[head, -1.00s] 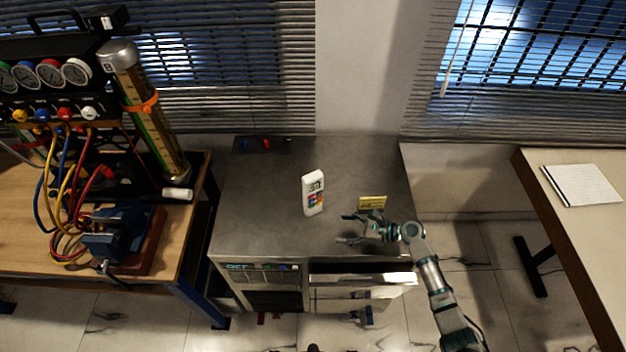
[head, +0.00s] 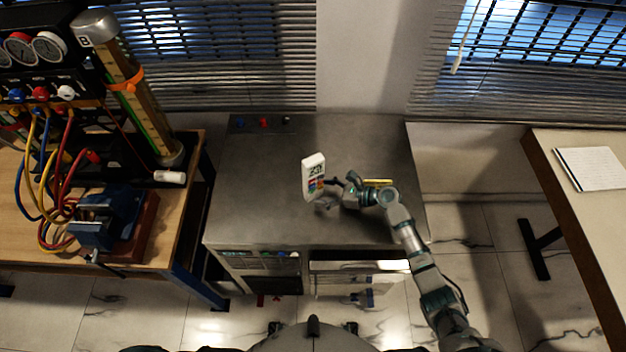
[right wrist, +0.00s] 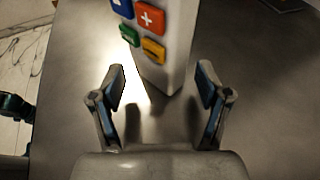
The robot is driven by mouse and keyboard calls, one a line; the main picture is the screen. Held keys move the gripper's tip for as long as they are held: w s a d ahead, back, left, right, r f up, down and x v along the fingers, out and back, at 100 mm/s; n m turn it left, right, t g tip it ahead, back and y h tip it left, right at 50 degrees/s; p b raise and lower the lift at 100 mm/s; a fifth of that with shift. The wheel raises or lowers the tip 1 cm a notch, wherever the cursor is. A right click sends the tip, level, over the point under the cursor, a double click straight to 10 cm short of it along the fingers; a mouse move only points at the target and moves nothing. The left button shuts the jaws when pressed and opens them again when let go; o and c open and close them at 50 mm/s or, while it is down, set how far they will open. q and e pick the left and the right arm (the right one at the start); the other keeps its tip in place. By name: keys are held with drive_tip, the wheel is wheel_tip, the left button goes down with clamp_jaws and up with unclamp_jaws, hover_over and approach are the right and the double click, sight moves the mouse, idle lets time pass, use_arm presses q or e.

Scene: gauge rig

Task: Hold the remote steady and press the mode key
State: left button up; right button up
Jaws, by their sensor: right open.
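The remote (head: 313,177) is white with a small display and coloured keys. It stands upright on the grey metal cabinet top. In the right wrist view the lower part of the remote (right wrist: 165,58) shows blue, red, green and yellow keys; key labels other than a plus are not readable. My right gripper (head: 335,192) is open, just right of the remote in the head view. In the right wrist view my right gripper (right wrist: 162,85) has its fingers apart, with the remote's lower end ahead of and between the fingertips. I see no clear contact. My left gripper does not show.
A yellow sign (head: 378,182) stands behind my right wrist on the metal cabinet top (head: 260,190). A wooden bench (head: 180,215) at left carries gauges, cables and a blue vise (head: 105,215). A table with a notepad (head: 592,168) is at right.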

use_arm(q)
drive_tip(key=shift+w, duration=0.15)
use_arm(e)
drive_tip(key=shift+x, duration=1.2)
drive_tip(key=shift+s+r, duration=0.1)
drive_tip(key=shift+c, duration=0.3)
drive_tip(key=c, duration=0.5)
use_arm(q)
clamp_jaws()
